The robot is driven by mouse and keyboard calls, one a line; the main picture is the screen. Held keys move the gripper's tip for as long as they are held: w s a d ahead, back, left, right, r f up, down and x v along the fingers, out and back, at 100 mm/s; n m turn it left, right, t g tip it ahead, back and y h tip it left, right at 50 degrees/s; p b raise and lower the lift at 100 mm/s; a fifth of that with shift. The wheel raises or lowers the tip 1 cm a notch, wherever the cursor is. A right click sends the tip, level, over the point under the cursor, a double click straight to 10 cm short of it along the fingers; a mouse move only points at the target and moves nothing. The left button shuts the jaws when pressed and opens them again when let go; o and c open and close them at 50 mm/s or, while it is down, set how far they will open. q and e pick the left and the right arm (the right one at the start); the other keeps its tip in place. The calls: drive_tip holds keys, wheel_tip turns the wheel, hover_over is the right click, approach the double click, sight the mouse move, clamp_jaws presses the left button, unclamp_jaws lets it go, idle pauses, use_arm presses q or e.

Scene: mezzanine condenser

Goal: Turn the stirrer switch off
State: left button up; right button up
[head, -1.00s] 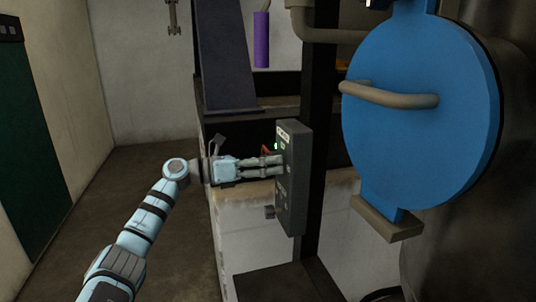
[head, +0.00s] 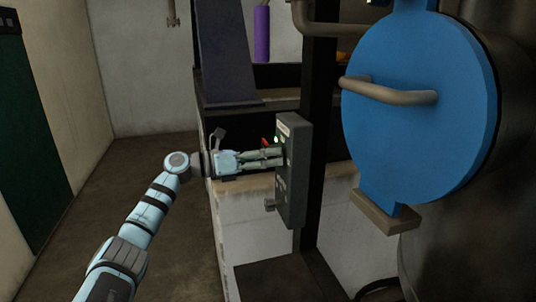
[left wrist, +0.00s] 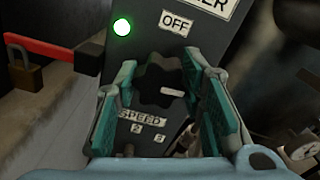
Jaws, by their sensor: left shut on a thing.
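The stirrer switch is a black lobed knob (left wrist: 158,85) on the face of a grey control box (head: 293,180). In the left wrist view an OFF label (left wrist: 176,23) sits above the knob and a SPEED label (left wrist: 140,120) below it. A white mark shows on the knob's right side, not pointing up at OFF. A green lamp (left wrist: 122,27) beside the OFF label is lit. My left gripper (head: 280,157) is at the box, its two green-padded fingers shut on the knob from both sides. The knob's face is hidden in the head view. My right gripper is out of view.
A red lever (left wrist: 50,50) with a padlock (left wrist: 24,72) sticks out left of the box. The box is on a dark post (head: 320,100). A large blue round door (head: 420,120) with a handle stands to the right. Open floor lies to the left.

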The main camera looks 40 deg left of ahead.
use_arm(q)
drive_tip(key=n+p, duration=0.2)
drive_tip(key=n, duration=0.1)
drive_tip(key=n+p, duration=0.2)
drive_tip(key=p, duration=0.1)
drive_tip(key=n+p, duration=0.3)
drive_tip(key=shift+r+n, duration=0.3)
drive_tip(key=n+p, duration=0.3)
drive_tip(key=n, duration=0.1)
drive_tip(key=shift+p, duration=0.4)
drive_tip(key=shift+f+n+p, duration=0.2)
drive_tip(key=shift+n+p, duration=0.95)
drive_tip(key=shift+n, duration=1.15)
drive_tip(key=o, duration=1.2)
drive_tip(key=shift+f, duration=0.1)
drive_tip(key=shift+c, duration=0.2)
